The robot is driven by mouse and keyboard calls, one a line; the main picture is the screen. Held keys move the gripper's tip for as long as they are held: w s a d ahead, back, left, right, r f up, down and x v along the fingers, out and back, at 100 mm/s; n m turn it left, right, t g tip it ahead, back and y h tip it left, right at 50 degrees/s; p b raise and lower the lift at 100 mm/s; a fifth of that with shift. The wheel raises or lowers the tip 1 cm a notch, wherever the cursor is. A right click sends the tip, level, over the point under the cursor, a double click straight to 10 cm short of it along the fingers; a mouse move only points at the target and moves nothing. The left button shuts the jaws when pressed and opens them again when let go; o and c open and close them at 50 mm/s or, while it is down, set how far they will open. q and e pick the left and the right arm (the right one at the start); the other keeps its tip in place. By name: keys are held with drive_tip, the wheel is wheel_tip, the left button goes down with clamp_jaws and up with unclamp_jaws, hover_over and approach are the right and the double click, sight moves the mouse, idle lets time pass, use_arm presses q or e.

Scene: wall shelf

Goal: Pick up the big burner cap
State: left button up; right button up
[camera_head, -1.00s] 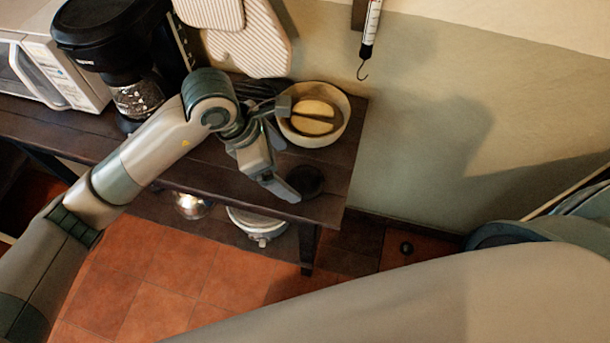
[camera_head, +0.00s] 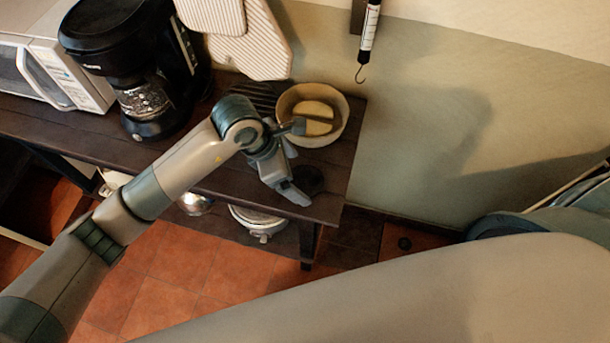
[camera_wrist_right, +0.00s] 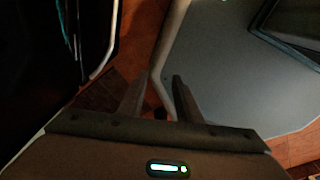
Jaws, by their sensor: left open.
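A dark round disc, which looks like the big burner cap (camera_head: 311,180), lies on the dark wooden table near its right front corner. My left gripper (camera_head: 298,162) is open, with one finger near the bowl and the other at the front side of the cap. The cap is partly hidden beside the fingers, and I cannot tell whether they touch it. My right gripper (camera_wrist_right: 160,88) shows in the right wrist view with a gap between its fingers and nothing held.
A bowl (camera_head: 343,128) with yellowish pieces stands just behind the left gripper. A coffee maker (camera_head: 120,50) and a white microwave (camera_head: 70,75) stand to the left. A pot (camera_head: 258,222) sits on the lower shelf. A hanging scale (camera_head: 369,30) is on the wall.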

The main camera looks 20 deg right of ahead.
sight(305, 181)
use_arm(q)
drive_tip(key=shift+x, duration=1.2)
drive_tip(key=c, duration=1.2)
